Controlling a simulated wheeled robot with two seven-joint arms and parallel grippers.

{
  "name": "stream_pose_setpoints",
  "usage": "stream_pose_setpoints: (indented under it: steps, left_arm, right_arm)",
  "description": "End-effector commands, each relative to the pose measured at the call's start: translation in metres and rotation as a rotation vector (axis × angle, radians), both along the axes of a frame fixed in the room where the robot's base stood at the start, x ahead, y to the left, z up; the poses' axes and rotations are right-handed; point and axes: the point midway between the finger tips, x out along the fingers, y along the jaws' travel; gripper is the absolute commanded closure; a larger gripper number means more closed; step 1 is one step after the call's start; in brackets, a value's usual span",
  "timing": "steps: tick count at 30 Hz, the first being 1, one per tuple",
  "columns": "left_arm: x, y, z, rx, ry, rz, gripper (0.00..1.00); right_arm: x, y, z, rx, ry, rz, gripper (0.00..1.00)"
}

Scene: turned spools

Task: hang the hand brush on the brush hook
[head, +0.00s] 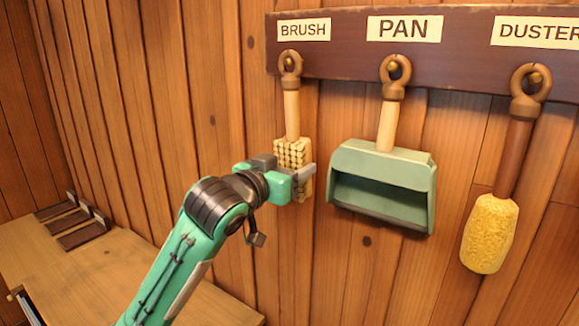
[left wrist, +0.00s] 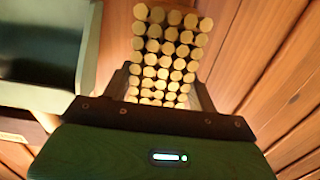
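The hand brush (head: 292,115) hangs upright below the BRUSH label (head: 303,30), handle up and pale bristle block down. The ring at its top appears to be around the brush hook (head: 289,64), whose tip shows inside the ring. My left gripper (head: 290,172) is at the bristle block, with one finger on each side, and looks shut on it. In the left wrist view the bristle block (left wrist: 165,50) shows end-on as rows of round tufts between the fingers (left wrist: 161,92). My right gripper is in neither view.
A green dustpan (head: 385,165) hangs close to the right, under the PAN label (head: 404,28). A yellow duster (head: 490,235) hangs further right. The dark rack board (head: 345,60) is on a plank wall. A wooden bench (head: 150,285) is at lower left.

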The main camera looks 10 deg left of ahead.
Motion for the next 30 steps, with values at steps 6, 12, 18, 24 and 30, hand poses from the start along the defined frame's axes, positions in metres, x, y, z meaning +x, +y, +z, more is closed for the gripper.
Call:
stream_pose_setpoints:
  steps: [6, 12, 18, 24, 30]
  left_arm:
    - [0.000, 0.000, -0.001, 0.000, 0.001, 0.000, 0.19]
    - [-0.001, 0.001, -0.001, 0.000, 0.000, 0.000, 0.19]
    - [-0.022, 0.009, -0.002, 0.001, -0.004, 0.000, 0.19]
    - [-0.065, 0.028, -0.002, 0.000, -0.004, 0.001, 0.19]
    - [-0.103, 0.043, 0.000, 0.001, -0.003, 0.000, 0.19]
  right_arm:
    - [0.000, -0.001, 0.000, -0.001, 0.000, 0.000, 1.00]
    - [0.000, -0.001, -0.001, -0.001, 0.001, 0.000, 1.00]
    - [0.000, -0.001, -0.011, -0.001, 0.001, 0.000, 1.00]
    - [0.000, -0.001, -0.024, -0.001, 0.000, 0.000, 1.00]
    - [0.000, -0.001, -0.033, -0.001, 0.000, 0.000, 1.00]
